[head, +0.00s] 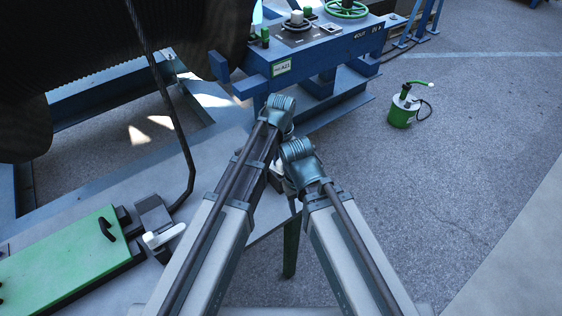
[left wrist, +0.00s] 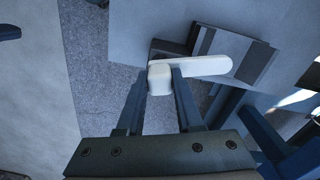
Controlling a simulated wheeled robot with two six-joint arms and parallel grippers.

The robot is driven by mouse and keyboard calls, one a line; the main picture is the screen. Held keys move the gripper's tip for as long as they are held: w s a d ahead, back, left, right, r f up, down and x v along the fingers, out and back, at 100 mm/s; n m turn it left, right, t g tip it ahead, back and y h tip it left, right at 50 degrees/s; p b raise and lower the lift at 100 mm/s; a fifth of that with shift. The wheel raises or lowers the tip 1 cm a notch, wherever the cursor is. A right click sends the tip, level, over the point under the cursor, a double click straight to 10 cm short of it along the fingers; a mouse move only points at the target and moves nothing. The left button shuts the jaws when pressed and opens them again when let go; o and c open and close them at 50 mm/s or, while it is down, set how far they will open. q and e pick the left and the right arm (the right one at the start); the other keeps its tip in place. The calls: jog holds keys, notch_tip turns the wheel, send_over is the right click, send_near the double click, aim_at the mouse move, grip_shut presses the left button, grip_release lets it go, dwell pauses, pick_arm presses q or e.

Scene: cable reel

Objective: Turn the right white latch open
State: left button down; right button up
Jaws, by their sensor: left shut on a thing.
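The right white latch (left wrist: 205,66) shows in the left wrist view as a rounded lever reaching right from a block-like end. My left gripper (left wrist: 162,80) has a finger on each side of that block end and is shut on it. The latch lies by a dark grey block with a lighter plate (left wrist: 232,52). In the head view my forearms hide most of this latch and my left fingers. Another white latch (head: 165,236) sits at the left, beside a green panel (head: 62,262). My right gripper is not visible.
A large dark reel (head: 90,60) fills the upper left. A blue frame (head: 330,52) with a control panel and green handwheel (head: 346,8) stands at the back. A green and white pump-like can (head: 403,108) stands on the floor at right. The floor at right is otherwise clear.

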pick_arm(q)
jog(key=n, duration=1)
jog(key=shift+n, duration=2.3)
jog(key=c, duration=0.6)
grip_release()
jog(key=shift+o, duration=0.2)
jog(key=shift+r, duration=0.15)
notch_tip(320, 180, up, 14)
jog(key=p, duration=1.4)
jog(key=shift+f, duration=0.2)
